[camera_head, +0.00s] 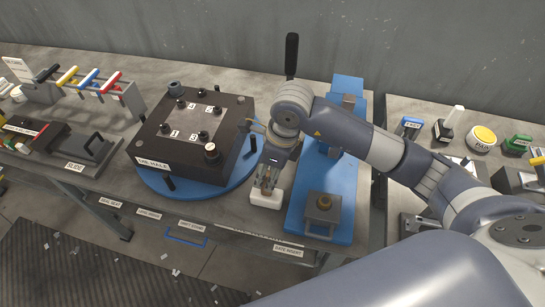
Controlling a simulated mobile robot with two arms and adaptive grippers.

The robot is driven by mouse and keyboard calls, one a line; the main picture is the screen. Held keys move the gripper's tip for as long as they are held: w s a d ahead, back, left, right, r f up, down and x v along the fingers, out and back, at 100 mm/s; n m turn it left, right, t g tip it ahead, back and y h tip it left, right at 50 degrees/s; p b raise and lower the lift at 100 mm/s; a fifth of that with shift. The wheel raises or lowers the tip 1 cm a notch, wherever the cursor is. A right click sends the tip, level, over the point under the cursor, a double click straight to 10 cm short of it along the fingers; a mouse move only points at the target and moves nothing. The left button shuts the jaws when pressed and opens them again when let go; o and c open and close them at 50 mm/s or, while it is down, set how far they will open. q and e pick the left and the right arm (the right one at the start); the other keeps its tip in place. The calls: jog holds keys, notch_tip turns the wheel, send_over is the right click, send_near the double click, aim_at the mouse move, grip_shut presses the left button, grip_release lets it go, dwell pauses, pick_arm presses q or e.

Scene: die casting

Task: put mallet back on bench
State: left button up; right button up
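The mallet's white block-shaped head (266,198) is low over the grey bench, between the round blue turntable and the long blue fixture. I cannot tell whether it touches the bench top. A black grip (291,55) rises behind my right wrist and appears to be the upper end of the mallet's handle; the part between is hidden by my arm. My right gripper (267,183) points down just above the white head, its fingers close together around the lower handle. My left gripper is not in view.
The grey bench (345,262) carries a dark die block (175,147) on the blue turntable (150,183). The blue fixture (300,215) stands close right of the mallet.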

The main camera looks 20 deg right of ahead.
jog(key=b+v, duration=0.2)
jog(key=v, duration=0.9)
